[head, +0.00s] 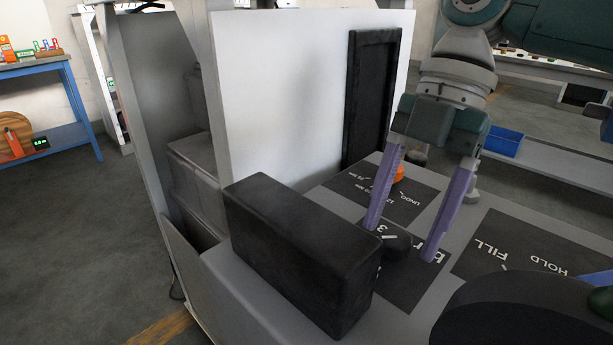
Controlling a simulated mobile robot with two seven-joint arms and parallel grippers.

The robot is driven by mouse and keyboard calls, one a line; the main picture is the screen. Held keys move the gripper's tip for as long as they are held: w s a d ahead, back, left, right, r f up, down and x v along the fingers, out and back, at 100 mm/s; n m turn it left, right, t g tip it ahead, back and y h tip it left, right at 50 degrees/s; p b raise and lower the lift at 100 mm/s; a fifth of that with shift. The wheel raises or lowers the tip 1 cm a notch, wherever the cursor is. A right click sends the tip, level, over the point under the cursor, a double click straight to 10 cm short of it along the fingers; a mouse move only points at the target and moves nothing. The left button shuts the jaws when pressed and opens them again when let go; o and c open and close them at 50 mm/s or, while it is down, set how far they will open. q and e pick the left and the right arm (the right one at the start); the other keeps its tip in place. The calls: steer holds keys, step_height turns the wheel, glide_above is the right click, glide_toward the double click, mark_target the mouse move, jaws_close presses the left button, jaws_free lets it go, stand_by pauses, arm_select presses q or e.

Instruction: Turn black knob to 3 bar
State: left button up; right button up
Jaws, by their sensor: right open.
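The black knob (397,247) sits on a dark label plate (408,285) on the grey panel top. A short white pointer line shows on it. A "3" and part of the word "bar" can be read beside it; the rest of the scale is hidden. My right gripper (401,242) reaches down from the upper right. Its two purple fingers are open, one on each side of the knob. I cannot tell whether they touch it.
A black block (290,250) stands close left of the knob. An orange knob (398,173) sits behind, on another label plate (365,190). A "FILL / HOLD" plate (530,260) lies to the right. A white upright panel (285,90) rises behind. A dark rounded shape fills the lower right.

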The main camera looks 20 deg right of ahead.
steer(key=shift+f, duration=0.1)
jaws_close()
stand_by(0.6)
